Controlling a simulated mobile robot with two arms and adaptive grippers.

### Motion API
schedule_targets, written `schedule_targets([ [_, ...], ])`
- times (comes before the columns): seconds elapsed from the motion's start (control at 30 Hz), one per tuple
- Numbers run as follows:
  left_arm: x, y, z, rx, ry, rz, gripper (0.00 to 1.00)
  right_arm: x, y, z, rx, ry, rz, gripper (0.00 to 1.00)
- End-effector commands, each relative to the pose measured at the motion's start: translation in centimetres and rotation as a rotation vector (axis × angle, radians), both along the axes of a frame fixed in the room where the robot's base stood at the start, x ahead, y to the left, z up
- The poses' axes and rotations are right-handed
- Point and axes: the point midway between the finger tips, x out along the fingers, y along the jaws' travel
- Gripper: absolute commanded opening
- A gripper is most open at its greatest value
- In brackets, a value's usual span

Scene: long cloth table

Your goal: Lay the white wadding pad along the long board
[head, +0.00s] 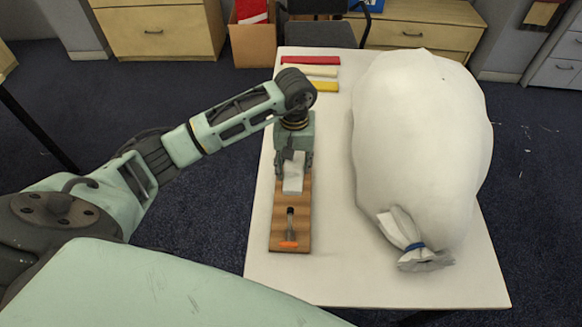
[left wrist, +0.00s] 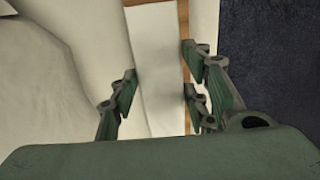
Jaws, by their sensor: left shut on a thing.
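The white wadding pad (head: 293,186) lies lengthwise over the far part of the long wooden board (head: 277,228). My left gripper (head: 294,165) points down over the board's far end and is shut on the pad. In the left wrist view the pad (left wrist: 158,45) runs between the fingers of my left gripper (left wrist: 160,78), and a strip of the board (left wrist: 187,92) shows at its right. The gripper hides the pad's far part in the head view. Whether the pad rests fully on the board I cannot tell. My right gripper is not in view.
A big white sack (head: 425,140), tied with a blue band, fills the table's right side. Red (head: 310,60), cream (head: 312,71) and yellow (head: 325,86) strips lie at the far left.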

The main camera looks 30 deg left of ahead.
Motion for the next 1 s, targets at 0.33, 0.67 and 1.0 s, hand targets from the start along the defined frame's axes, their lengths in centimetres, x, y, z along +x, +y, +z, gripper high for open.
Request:
schedule_targets([
  [0.33, 0.0, 0.0, -1.9, 0.0, 0.0, 0.0, 0.25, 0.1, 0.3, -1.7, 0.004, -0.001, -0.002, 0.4],
  [0.67, 0.0, 0.0, -4.6, 0.0, 0.001, 0.001, 0.25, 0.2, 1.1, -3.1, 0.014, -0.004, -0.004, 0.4],
  [1.0, -0.1, 0.0, -8.1, 0.0, 0.002, 0.0, 0.25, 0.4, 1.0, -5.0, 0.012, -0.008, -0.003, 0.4],
])
